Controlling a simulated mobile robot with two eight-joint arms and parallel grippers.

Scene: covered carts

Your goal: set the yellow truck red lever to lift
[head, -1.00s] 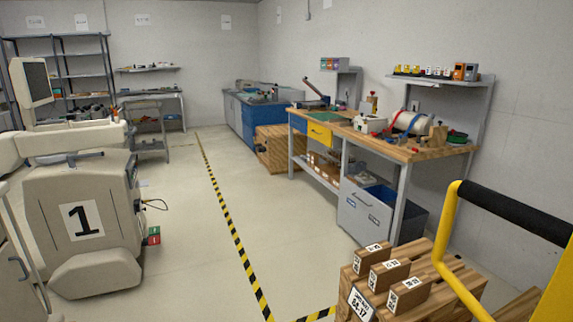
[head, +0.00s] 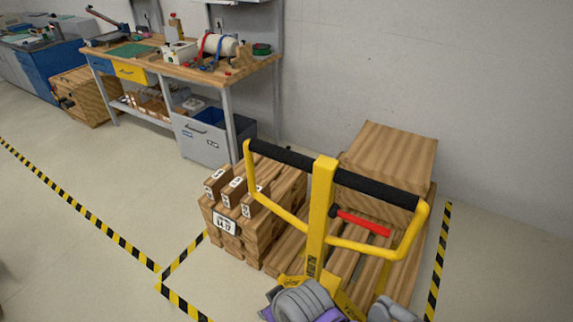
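The yellow truck (head: 318,225) stands at the lower middle right of the head view, with a yellow loop handle and black grips on top. Its red lever (head: 361,222) sticks out to the right of the yellow upright, inside the handle loop, sloping slightly down to the right. Grey rounded parts with purple bits show at the bottom edge, in front of the truck's base; they look like parts of my own arms. I cannot make out fingertips of either gripper.
Wooden pallets with small labelled boxes (head: 231,190) stand left of the truck. A large wooden box (head: 390,160) stands behind it by the wall. A workbench (head: 180,65) is at the back left. Black-yellow floor tape (head: 95,228) runs along the open floor at left.

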